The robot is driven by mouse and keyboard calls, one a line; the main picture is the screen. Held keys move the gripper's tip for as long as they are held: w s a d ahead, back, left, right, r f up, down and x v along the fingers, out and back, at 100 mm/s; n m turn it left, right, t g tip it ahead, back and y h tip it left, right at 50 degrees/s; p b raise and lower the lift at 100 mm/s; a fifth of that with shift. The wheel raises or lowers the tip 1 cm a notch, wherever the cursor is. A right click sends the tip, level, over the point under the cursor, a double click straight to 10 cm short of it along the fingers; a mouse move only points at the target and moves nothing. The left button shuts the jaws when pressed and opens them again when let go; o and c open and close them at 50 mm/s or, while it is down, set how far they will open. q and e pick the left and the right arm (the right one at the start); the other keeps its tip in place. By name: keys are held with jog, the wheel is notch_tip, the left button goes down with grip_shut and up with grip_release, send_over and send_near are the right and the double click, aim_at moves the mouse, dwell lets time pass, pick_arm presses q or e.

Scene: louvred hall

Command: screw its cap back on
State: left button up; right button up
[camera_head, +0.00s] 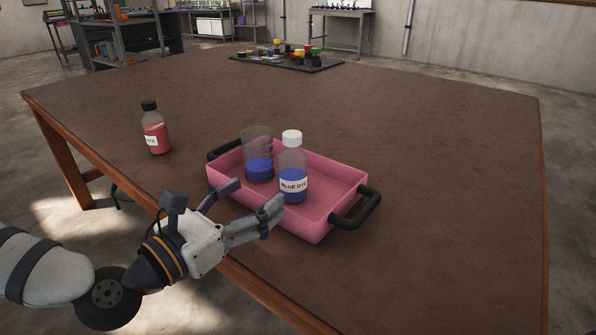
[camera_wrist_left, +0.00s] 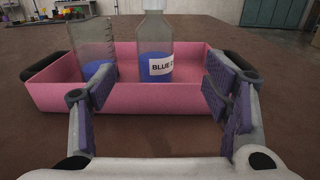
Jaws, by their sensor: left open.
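A clear bottle (camera_head: 293,172) with blue liquid and a "BLUE DYE" label stands upright in a pink tray (camera_head: 321,228). A white cap (camera_head: 292,138) sits on its neck; how tightly it is screwed on cannot be told. In the left wrist view the bottle (camera_wrist_left: 155,50) stands ahead between the fingers, its top cut off by the frame edge. My left gripper (camera_head: 258,192) is open and empty at the tray's near left side, apart from the bottle. My right gripper is not in view.
A clear beaker (camera_head: 257,150) with blue liquid stands left of the bottle in the tray. The tray has dark handles (camera_head: 356,209). A red-liquid bottle (camera_head: 156,134) with a black cap stands further left. A dark board (camera_head: 287,62) with small coloured items lies far back. The table's right side is clear.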

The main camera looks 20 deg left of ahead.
aim_at(283, 172)
pick_arm(q)
jog(key=x, duration=0.7)
jog(key=shift+f, duration=0.1)
jog(key=x, duration=0.5)
jog(key=shift+w+a, duration=0.2)
jog(key=shift+a, duration=0.15)
jog(key=c, duration=1.4)
